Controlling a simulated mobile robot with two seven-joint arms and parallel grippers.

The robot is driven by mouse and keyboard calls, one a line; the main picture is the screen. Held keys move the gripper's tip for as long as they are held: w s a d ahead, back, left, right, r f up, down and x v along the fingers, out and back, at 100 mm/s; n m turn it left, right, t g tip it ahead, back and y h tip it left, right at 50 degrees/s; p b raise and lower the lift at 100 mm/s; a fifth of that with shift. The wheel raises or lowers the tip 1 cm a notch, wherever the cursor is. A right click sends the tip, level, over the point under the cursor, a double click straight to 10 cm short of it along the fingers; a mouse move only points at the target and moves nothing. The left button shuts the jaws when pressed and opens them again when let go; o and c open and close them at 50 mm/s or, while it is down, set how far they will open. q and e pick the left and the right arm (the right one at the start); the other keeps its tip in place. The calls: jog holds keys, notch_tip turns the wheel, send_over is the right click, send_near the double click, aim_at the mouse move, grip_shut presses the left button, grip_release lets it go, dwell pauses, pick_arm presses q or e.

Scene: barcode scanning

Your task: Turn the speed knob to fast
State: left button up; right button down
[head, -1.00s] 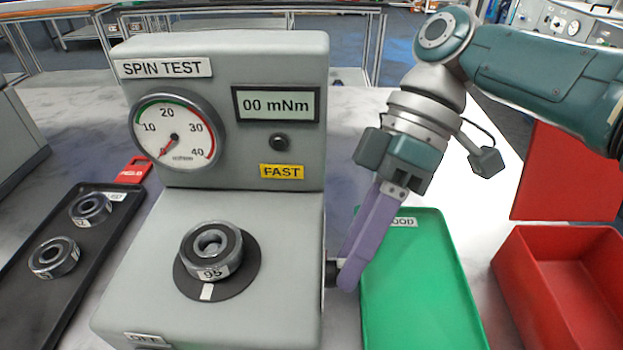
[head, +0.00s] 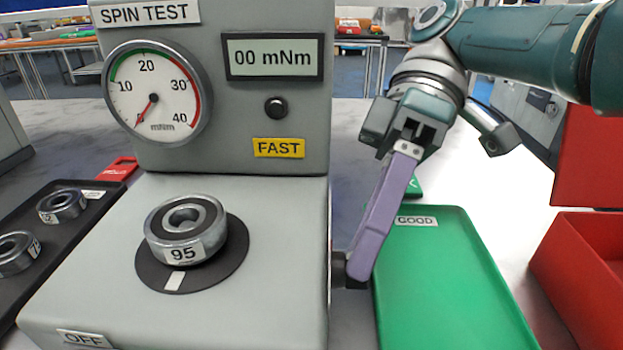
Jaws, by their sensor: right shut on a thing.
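The grey spin tester (head: 240,330) fills the left and middle of the head view. A dark knob (head: 338,268), which I take for the speed knob, sticks out of its right side and is mostly hidden. My right gripper (head: 358,268), with long purple fingers, reaches down and is shut on this knob. A yellow FAST label (head: 279,148) is on the front panel, below a small round black button or lamp (head: 276,107). The display (head: 274,57) reads 00 mNm. The dial (head: 157,92) needle points low left, near zero. My left gripper is not in view.
A bearing marked 95 (head: 185,230) sits on the tester's dark disc (head: 232,262). A black tray (head: 96,212) with bearings is at left. A green GOOD tray (head: 450,290) lies close right of my gripper, with a red bin (head: 590,225) beyond it.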

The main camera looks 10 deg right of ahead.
jog(key=c, duration=0.9)
grip_release()
notch_tip(320, 180, up, 20)
jog(key=p, duration=1.6)
